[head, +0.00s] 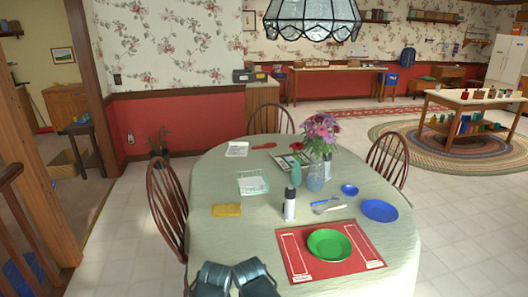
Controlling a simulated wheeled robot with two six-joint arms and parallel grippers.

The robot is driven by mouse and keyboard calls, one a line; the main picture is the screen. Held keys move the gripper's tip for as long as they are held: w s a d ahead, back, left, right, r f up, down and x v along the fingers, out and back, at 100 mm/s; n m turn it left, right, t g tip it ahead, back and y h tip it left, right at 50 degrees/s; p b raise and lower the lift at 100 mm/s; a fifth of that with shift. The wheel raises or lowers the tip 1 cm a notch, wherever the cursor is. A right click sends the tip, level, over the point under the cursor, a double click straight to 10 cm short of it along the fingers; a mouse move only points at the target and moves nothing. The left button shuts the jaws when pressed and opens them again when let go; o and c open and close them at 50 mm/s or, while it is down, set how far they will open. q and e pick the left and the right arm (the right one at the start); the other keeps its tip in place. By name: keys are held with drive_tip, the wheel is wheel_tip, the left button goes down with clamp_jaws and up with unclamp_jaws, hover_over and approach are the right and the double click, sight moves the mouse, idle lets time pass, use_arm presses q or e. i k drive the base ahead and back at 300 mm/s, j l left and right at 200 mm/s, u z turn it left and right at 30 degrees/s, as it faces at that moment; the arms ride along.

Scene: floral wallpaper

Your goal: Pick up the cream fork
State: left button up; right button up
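A pale, cream-looking utensil (328,210) lies on the tablecloth right of the table's middle. It is too small to tell clearly whether it is a fork. A blue utensil (321,202) lies just behind it. My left gripper (212,281) and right gripper (253,277) show as dark shapes side by side at the front edge of the table, well short of the utensils. Their fingertips are not clear, and I see nothing held.
The table (212,190) holds a red placemat (369,260) with a green plate (329,244), a dark-capped bottle (290,205), a blue plate (379,210), a small blue bowl (349,189), a flower vase (316,179), and a yellow cloth (227,210). Chairs surround it.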

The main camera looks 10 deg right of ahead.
sight(321, 212)
drive_tip(key=i+l+z, duration=0.2)
drive_tip(key=l+z, duration=0.2)
drive_tip(key=i+l+z, duration=0.55)
drive_tip(key=z, duration=0.2)
drive_tip(key=i+l+z, duration=0.15)
drive_tip(key=i+z, duration=0.2)
